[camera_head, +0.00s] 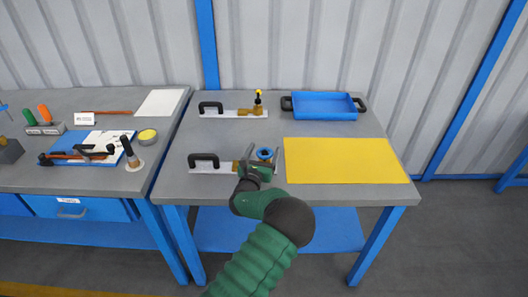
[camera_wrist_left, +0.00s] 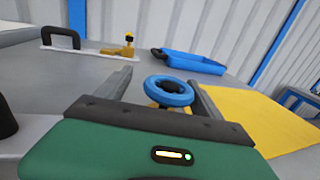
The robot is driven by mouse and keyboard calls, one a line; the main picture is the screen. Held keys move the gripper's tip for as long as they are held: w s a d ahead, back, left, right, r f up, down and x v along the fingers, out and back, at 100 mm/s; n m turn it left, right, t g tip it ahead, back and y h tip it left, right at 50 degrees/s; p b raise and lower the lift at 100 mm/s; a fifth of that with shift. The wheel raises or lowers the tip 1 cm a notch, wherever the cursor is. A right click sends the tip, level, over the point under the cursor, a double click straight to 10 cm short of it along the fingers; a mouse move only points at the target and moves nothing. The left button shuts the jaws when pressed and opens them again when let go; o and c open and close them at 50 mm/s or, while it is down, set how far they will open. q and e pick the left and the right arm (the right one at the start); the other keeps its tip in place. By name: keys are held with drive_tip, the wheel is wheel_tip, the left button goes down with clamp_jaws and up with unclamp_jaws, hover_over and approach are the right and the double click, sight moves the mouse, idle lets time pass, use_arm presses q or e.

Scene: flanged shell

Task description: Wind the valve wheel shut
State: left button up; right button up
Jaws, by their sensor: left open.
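The valve wheel (camera_head: 265,154) is a small blue ring with a dark hub. It sits on a brass valve body (camera_head: 244,166) on a white plate with a black handle (camera_head: 204,160), near the table's front. My left gripper (camera_head: 261,157) is open at the wheel, with one finger on each side of it. In the left wrist view the wheel (camera_wrist_left: 169,90) shows between the spread fingers, apart from both. The valve's lower part is hidden behind the gripper there. My right gripper is in neither view.
A second plate (camera_head: 232,112) with a black handle and a brass fitting lies farther back. A blue tray (camera_head: 323,106) stands at the back right. A yellow mat (camera_head: 345,160) lies right of the wheel. A bench with tools (camera_head: 90,147) stands at the left.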

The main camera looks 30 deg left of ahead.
use_arm(q)
drive_tip(key=shift+w+d+r, duration=0.2)
drive_tip(key=shift+d+r, duration=0.05)
drive_tip(key=shift+d, duration=0.45)
drive_tip(key=shift+c, duration=1.1)
drive_tip(key=shift+s+a+f, duration=0.1)
drive_tip(key=shift+a, duration=0.2)
drive_tip(key=c, duration=0.7)
drive_tip(key=shift+a, duration=0.1)
drive_tip(key=shift+c, duration=2.3)
drive_tip(key=shift+f, duration=0.1)
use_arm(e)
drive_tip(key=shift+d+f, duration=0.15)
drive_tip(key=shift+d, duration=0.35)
